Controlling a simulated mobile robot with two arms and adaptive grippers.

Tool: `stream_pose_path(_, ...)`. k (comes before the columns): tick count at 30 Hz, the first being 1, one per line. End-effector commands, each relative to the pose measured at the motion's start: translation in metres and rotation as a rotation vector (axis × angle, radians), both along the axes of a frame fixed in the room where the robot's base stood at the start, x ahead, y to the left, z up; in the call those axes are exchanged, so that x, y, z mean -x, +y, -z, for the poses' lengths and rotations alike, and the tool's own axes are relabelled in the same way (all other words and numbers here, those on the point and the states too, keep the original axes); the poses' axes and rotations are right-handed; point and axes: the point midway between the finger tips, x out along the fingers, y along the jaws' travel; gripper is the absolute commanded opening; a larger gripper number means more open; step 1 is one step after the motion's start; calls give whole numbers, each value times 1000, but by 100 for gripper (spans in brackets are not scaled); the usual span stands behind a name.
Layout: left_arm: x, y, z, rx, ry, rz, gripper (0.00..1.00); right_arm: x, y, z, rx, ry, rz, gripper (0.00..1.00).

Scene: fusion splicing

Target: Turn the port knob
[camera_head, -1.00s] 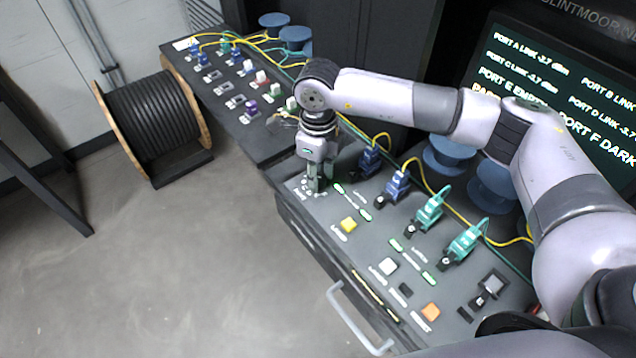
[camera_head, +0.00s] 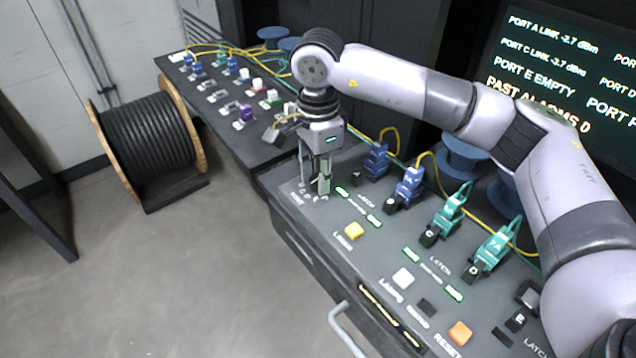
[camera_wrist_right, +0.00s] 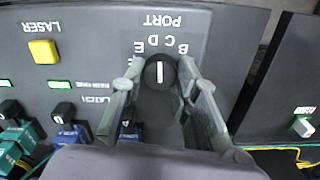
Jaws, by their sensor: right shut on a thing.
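The port knob (camera_wrist_right: 160,73) is a round black dial with a white pointer line, seen from above in the right wrist view. Upside-down letters arc around it under the word PORT. The line stands about upright in that view, towards the middle letters; which letter exactly I cannot tell. My right gripper (camera_head: 318,188) points down at the near left corner of the console, its fingers one on each side of the knob and shut on it. It also shows in the right wrist view (camera_wrist_right: 160,90). In the head view the fingers hide the knob. My left gripper is not in view.
The console (camera_head: 385,262) carries a yellow laser button (camera_head: 354,231), an orange reset button (camera_head: 460,333) and blue and teal plugs (camera_head: 450,213) with yellow cables. A bench (camera_head: 215,108) with small connectors adjoins it. A cable drum (camera_head: 150,137) stands on the open floor.

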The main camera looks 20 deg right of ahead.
Motion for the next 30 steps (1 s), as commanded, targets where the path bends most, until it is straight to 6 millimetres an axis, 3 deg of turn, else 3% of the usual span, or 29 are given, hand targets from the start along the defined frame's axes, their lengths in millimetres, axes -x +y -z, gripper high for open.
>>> stream_pose_path(12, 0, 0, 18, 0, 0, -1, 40, -1, 0, -1, -2, -5, -172, 0)
stream_pose_path(28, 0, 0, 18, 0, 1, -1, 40, -1, 0, -2, -2, -6, -191, 0)
stream_pose_path(29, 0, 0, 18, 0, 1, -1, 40, -1, 0, -2, -2, -6, -191, 30)
stream_pose_path(30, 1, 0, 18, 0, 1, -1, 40, -1, 0, -2, -2, -6, -191, 33)
